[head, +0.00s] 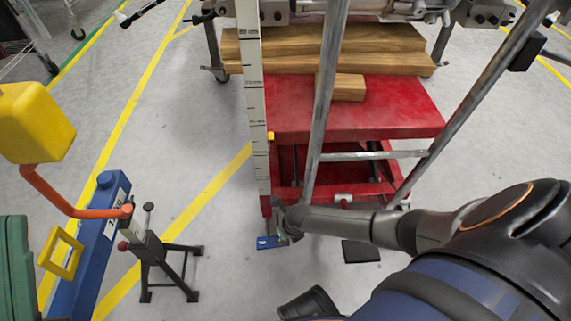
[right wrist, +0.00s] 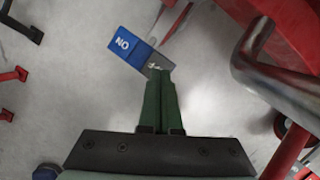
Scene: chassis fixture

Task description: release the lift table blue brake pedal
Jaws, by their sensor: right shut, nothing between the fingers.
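The red lift table (head: 410,115) stands at the centre of the head view. Its blue brake pedal (head: 268,242) sticks out low at the front left, close to the floor. In the right wrist view the blue pedal (right wrist: 126,44) carries white letters reading ON and joins a grey metal part. My right gripper (head: 288,236) is low beside the pedal. In the right wrist view the closed green fingers (right wrist: 160,72) are empty, their tips overlapping the grey part beside the blue plate; contact cannot be told. My left gripper is not in view.
Slanting grey handle bars (head: 322,110) rise before the table. A black pedal (head: 360,251) lies right of the blue one. A white ruler (head: 254,110) stands at the table's left. A black stand (head: 160,262) and blue post (head: 95,250) are left.

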